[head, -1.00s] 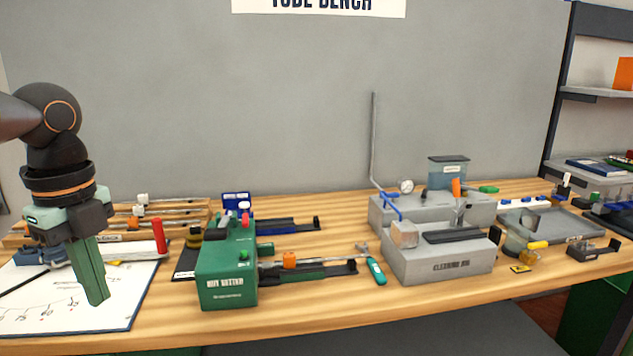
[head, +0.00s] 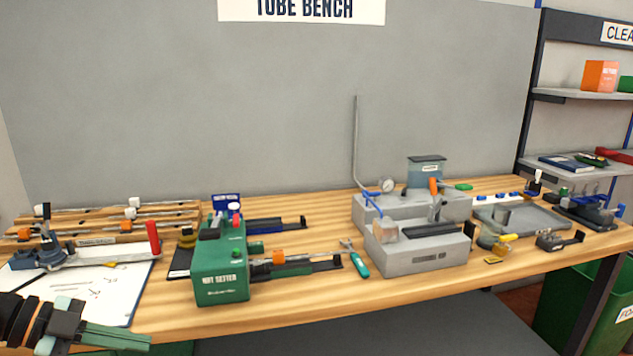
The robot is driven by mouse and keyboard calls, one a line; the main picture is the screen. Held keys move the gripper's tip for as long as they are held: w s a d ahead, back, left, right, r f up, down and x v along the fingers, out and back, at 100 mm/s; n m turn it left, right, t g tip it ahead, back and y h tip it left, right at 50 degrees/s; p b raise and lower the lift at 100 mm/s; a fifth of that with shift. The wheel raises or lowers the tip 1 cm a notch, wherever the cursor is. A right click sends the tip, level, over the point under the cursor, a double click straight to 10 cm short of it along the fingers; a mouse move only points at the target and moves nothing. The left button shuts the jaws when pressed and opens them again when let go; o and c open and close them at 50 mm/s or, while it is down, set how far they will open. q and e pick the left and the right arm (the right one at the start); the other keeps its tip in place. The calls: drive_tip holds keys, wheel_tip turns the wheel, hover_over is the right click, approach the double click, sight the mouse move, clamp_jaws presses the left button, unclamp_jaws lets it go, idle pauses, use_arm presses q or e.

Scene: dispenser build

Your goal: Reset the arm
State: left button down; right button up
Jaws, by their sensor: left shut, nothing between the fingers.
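My left gripper (head: 138,342) is low at the left of the head view, at the front edge of the bench. Its green fingers point right, lie together and hold nothing. It is in front of the white drawing sheet (head: 115,301) and apart from the green nut setter (head: 221,278). My right gripper is not in view.
The wooden bench (head: 310,300) has bare room along its front. A grey cleaning rig (head: 420,258) stands right of the middle, with a grey tray (head: 545,219) beyond it. A teal-handled tool (head: 359,264) lies between setter and rig. Shelves (head: 570,97) stand far right.

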use_arm(q)
drive_tip(key=s+d+f+n+t+y+p, duration=0.1)
drive_tip(key=s+f+n+t+y, duration=0.2)
drive_tip(key=f+n, duration=0.5)
drive_tip(key=s+f+n+t+y+p, duration=0.2)
drive_tip(key=f+n+t, duration=0.25)
drive_tip(key=f, duration=0.65)
drive_tip(key=s+d+f+n+g+y, duration=0.1)
drive_tip(key=s+d+f+n+g, duration=0.1)
drive_tip(key=s+d+f, duration=0.3)
drive_tip(key=s+d+f+n+g+y+p, duration=0.1)
drive_tip(key=s+d+f+n+g, duration=0.1)
drive_tip(key=s+d+f, duration=0.3)
drive_tip(key=d+n, duration=0.1)
drive_tip(key=d, duration=0.3)
drive_tip(key=shift+s+f+y, duration=0.15)
drive_tip(key=shift+s+y, duration=0.15)
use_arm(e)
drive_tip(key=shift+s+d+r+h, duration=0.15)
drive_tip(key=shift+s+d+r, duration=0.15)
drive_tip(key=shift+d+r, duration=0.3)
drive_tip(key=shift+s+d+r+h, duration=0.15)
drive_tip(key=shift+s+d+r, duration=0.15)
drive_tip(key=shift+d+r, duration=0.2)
use_arm(q)
drive_tip(key=shift+d, duration=0.1)
